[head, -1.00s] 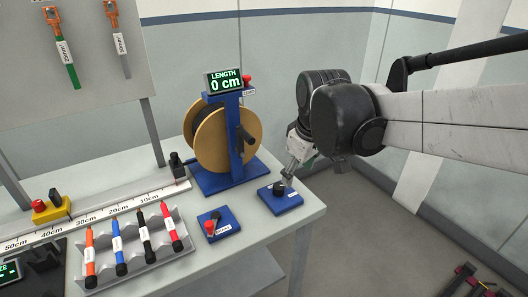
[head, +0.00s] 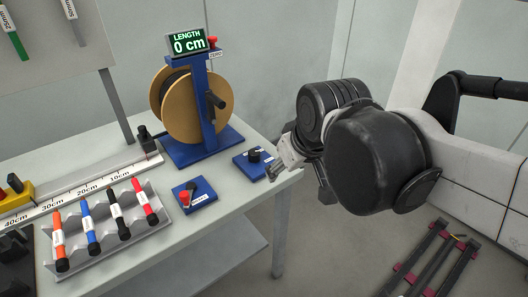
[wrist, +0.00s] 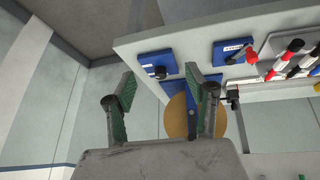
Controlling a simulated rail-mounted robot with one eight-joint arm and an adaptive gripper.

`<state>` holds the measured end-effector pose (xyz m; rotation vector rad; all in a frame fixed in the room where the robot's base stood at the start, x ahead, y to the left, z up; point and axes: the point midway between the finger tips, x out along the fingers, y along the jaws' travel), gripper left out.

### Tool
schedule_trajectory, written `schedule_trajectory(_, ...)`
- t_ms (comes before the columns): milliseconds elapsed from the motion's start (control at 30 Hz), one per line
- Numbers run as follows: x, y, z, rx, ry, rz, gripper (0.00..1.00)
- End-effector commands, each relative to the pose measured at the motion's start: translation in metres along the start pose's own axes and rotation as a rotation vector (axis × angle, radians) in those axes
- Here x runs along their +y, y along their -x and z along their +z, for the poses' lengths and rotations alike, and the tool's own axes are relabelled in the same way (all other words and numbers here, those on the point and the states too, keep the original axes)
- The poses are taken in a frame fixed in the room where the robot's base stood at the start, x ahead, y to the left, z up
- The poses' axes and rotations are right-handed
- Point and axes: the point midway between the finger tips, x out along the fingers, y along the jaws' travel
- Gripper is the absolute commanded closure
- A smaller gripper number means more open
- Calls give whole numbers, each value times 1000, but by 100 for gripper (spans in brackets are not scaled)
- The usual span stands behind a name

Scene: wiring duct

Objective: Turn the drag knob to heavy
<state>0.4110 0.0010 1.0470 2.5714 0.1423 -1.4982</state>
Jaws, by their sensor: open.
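A round black knob (head: 254,155) stands on a small blue plate (head: 243,166) near the table's right edge; I take it for the drag knob. Its label is too small to read. The knob also shows in the wrist view (wrist: 160,72), ahead of the space between my fingers. My gripper (head: 274,172) is just right of the plate in the head view, at the table edge. In the wrist view my gripper (wrist: 160,88) has its two green-padded fingers wide apart with nothing between them. It appears apart from the knob.
A second blue plate (head: 205,195) carries a red-tipped lever (head: 186,198). Behind stands a cable reel (head: 172,105) with a crank and a display (head: 188,42) reading "LENGTH 0 cm". A grey rack (head: 110,245) of several coloured pens is at left.

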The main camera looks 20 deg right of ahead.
Motion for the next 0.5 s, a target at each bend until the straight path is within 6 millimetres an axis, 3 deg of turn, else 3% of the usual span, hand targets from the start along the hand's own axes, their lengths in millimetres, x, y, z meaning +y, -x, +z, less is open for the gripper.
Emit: schedule_trajectory(500,-8,-8,45,87,-155,10,50)
